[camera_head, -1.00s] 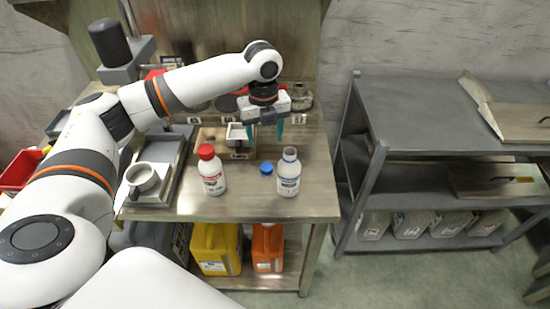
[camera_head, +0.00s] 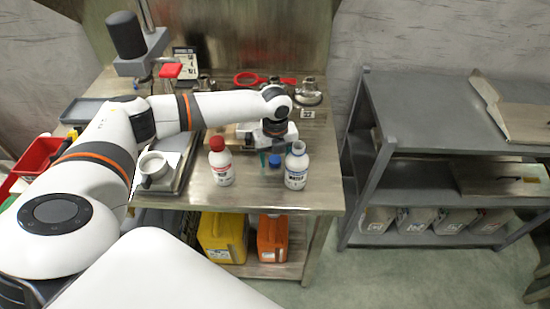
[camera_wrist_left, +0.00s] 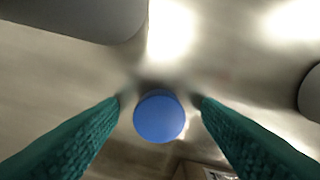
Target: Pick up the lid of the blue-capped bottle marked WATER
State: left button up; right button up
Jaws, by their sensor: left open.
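The blue lid (camera_head: 275,161) lies on the steel table, off its bottle, and shows as a round blue disc in the left wrist view (camera_wrist_left: 159,117). The white bottle marked WATER (camera_head: 296,169) stands upright and uncapped just right of it. My left gripper (camera_head: 272,157) is low over the table at the lid. In the left wrist view its teal fingers (camera_wrist_left: 159,101) are open, one on each side of the lid, with gaps visible. Whether the fingertips reach down to table level, I cannot tell. My right gripper is not in view.
A white bottle with a red cap (camera_head: 220,165) stands close left of the lid. A white mug (camera_head: 153,170) is further left on a tray. Red-handled and metal items (camera_head: 308,92) are at the back. A grey shelf (camera_head: 420,105) stands right, across a gap.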

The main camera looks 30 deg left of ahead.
pick_arm(q)
jog(key=c, duration=1)
jog(key=shift+r, duration=0.1)
jog(key=shift+c, duration=0.2)
